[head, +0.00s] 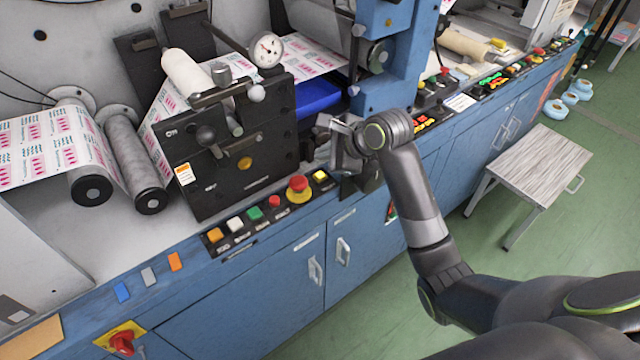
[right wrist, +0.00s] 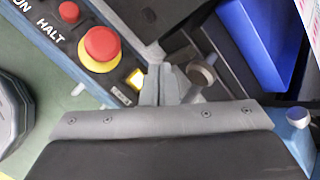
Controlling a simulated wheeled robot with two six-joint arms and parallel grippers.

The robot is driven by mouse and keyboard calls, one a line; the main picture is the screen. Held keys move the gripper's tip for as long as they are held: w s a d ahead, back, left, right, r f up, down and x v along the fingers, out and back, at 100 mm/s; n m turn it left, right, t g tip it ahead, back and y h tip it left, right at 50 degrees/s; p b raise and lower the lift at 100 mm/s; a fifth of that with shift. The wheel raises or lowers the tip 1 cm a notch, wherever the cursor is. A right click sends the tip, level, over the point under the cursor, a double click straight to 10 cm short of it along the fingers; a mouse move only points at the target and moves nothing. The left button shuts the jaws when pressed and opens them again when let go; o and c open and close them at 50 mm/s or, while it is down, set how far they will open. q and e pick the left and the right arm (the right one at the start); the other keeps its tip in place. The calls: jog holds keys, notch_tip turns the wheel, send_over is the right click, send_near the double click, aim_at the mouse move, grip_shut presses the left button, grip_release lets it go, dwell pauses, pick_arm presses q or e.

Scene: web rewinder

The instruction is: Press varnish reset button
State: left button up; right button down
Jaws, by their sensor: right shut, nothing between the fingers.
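A small square yellow button (head: 320,176) sits at the right end of the near button row, right of a red mushroom button (head: 298,187) on a yellow base. Its label is too small to read, so I cannot tell whether it is the varnish reset. In the right wrist view the yellow button (right wrist: 135,78) lies just left of my fingertips, near the red mushroom button (right wrist: 102,45). My right gripper (head: 337,143) is shut and empty, just above and right of the yellow button in the head view. Contact with it cannot be told. My left gripper is not in view.
Orange, white, green and red buttons (head: 274,201) continue the row leftward. A black unit with a dial gauge (head: 267,49) stands behind them. A blue tray (head: 318,97) is behind my gripper. A blue upright (head: 388,50) stands close by. A stool (head: 535,160) is on the floor at right.

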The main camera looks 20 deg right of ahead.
aim_at(324, 177)
jog(key=shift+f+b, duration=0.5)
jog(key=shift+f, duration=0.2)
jog(key=shift+f+p, duration=0.3)
jog(key=shift+f, duration=0.05)
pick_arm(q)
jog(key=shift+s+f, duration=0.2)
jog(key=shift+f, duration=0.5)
pick_arm(e)
jog(key=shift+f, duration=0.65)
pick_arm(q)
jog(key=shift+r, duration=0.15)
pick_arm(e)
jog(key=shift+s+f+p, duration=0.15)
jog(key=shift+f+p, duration=0.2)
jog(key=shift+p, duration=0.2)
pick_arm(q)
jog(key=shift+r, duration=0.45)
pick_arm(e)
jog(key=shift+f, duration=0.1)
